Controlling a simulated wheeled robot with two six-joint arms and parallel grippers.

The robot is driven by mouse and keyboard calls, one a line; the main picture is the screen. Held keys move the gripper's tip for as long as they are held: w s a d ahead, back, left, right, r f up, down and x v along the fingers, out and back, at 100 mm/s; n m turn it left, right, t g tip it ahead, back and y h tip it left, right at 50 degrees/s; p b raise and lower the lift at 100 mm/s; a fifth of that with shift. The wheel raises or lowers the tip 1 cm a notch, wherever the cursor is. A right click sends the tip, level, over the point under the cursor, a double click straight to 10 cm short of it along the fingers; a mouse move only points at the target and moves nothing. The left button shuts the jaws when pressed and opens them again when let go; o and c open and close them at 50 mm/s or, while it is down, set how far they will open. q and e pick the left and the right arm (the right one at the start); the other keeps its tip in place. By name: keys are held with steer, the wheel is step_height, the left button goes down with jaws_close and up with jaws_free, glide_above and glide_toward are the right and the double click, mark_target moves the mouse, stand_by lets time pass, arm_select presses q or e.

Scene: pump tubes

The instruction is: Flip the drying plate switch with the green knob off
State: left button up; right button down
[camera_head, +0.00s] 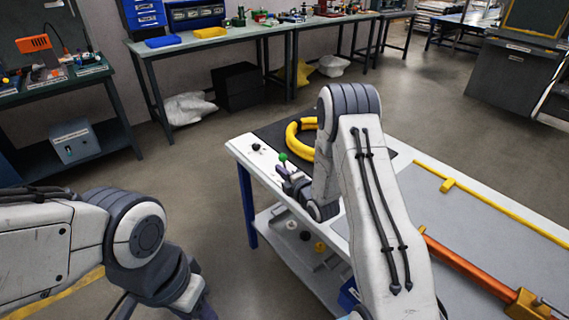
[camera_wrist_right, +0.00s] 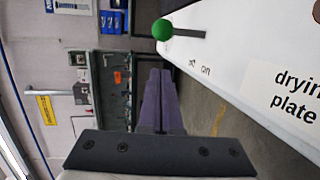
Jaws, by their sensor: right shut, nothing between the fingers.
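The green knob (camera_wrist_right: 162,29) of the drying plate switch stands at the left end of a dark slot (camera_wrist_right: 188,33) in the white panel edge in the right wrist view. Small markings, one reading "on", and a "drying plate" label (camera_wrist_right: 295,95) are on the panel. In the head view the green knob (camera_head: 282,157) is at the table's left end. My right gripper (camera_head: 284,172) is close beside the knob. Its purple fingers (camera_wrist_right: 160,75) are shut and empty, with tips apart from the knob in the wrist picture. My left gripper (camera_head: 198,305) is partly cut off at the bottom edge.
A yellow coiled tube (camera_head: 296,136) lies on a dark mat behind my right arm. A black knob (camera_head: 256,147) is on the white table edge. An orange rod (camera_head: 470,270) lies on the grey table top at right. Floor left of the table is clear.

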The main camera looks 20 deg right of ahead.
mark_target(283, 161)
steer(key=shift+w+d+f, duration=0.15)
steer(key=shift+w+d, duration=0.45)
steer(key=shift+w, duration=0.3)
steer(key=shift+w+d+f, duration=0.15)
steer(key=shift+w+d, duration=0.4)
steer(key=shift+w, duration=0.3)
steer(key=shift+w+d+f+b, duration=0.15)
steer(key=shift+w+b, duration=0.45)
steer(key=shift+b, duration=0.4)
steer(key=shift+w+r+b, duration=0.1)
steer(key=shift+r+b, duration=0.1)
steer(key=shift+b, duration=0.1)
steer(key=shift+r, duration=0.25)
